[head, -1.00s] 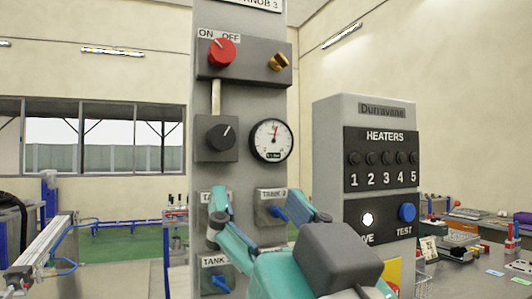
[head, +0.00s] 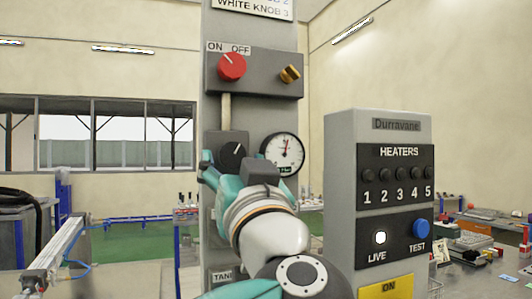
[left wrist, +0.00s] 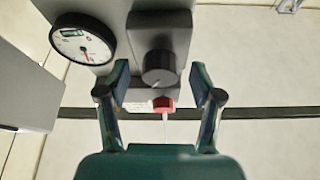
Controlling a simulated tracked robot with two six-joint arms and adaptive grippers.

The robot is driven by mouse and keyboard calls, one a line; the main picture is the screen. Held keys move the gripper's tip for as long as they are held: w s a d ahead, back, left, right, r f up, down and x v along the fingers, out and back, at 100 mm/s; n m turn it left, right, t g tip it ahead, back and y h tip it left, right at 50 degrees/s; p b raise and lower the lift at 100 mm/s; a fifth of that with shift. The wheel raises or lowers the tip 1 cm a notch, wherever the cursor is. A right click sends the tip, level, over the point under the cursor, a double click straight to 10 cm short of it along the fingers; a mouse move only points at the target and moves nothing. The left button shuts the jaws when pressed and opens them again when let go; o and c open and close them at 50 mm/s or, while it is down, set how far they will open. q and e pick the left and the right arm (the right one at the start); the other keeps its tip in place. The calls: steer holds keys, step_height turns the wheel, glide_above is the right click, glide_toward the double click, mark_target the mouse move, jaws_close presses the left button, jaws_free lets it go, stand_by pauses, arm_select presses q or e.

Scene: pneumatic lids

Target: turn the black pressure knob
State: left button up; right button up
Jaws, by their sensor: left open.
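The black pressure knob (head: 233,154) is round with a white pointer line, on a grey block on the tall grey panel. It also shows in the left wrist view (left wrist: 158,68), in the upper middle. My left gripper (head: 230,168) is teal, open and empty, in front of the panel at the knob. In the left wrist view the fingertips (left wrist: 159,84) stand apart on either side of the knob's lower part in the picture. I cannot tell whether they touch it. The round pressure gauge (head: 283,154) is right of the knob, its lower left partly covered by my gripper.
Above are the red ON/OFF knob (head: 232,67) and a brass-coloured valve (head: 290,74). My arm covers most of the tank controls below. The grey heater box (head: 340,180) stands to the right, with the blue test button (head: 420,228).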

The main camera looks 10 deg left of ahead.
arm_select(q)
steer(key=shift+w+a+r, duration=0.25)
steer(key=shift+w+a, duration=0.1)
steer(key=shift+w, duration=0.25)
steer(key=c, duration=1.1)
steer(key=shift+n+y+p, duration=0.3)
steer(key=shift+n+p, duration=0.1)
steer(key=shift+p, duration=0.1)
steer(key=shift+c, duration=0.2)
steer(key=o, duration=1.1)
steer(key=shift+o, duration=0.2)
steer(key=shift+s+d, duration=0.1)
